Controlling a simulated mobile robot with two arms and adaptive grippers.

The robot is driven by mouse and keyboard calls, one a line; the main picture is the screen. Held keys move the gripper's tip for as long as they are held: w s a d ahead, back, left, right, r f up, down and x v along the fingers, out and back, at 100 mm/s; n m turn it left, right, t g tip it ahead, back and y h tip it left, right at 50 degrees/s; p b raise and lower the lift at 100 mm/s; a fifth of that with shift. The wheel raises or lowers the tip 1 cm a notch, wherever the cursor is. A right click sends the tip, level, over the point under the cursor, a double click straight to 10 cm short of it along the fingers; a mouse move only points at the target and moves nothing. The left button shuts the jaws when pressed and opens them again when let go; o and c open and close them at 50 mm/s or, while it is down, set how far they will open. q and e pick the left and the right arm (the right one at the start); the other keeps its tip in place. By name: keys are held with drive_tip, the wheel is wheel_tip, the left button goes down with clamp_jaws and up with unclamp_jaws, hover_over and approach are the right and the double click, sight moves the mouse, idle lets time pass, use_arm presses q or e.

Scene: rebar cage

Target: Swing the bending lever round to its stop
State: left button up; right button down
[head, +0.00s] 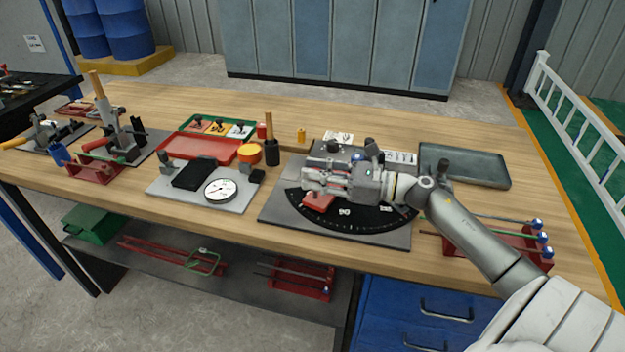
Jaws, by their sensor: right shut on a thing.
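The bender is a dark grey plate (395,237) near the bench's front edge, with a black angle scale (372,217) marked in white. My right gripper (310,174) lies low over the plate, pointing left, with the arm coming in from the lower right. It is shut on the bending lever, which the fingers and hand mostly hide. A red block (318,201) shows on the scale just below the fingers. A dark knob (333,147) stands behind them. I cannot make out the stop or the lever's angle. My left gripper is not in view.
A dial gauge (221,190) on a grey plate stands to the left. A grey tray (464,166) lies behind on the right. A red rack with blue-ended rods (520,250) sits right of the plate, near my forearm. A red tray (198,149) is further left.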

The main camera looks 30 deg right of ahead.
drive_tip(key=shift+s, duration=0.15)
idle(0.3)
drive_tip(key=c, duration=1.2)
unclamp_jaws()
drive_tip(key=shift+d, duration=0.1)
drive_tip(key=v, duration=1.1)
drive_tip(key=shift+s+d, duration=0.3)
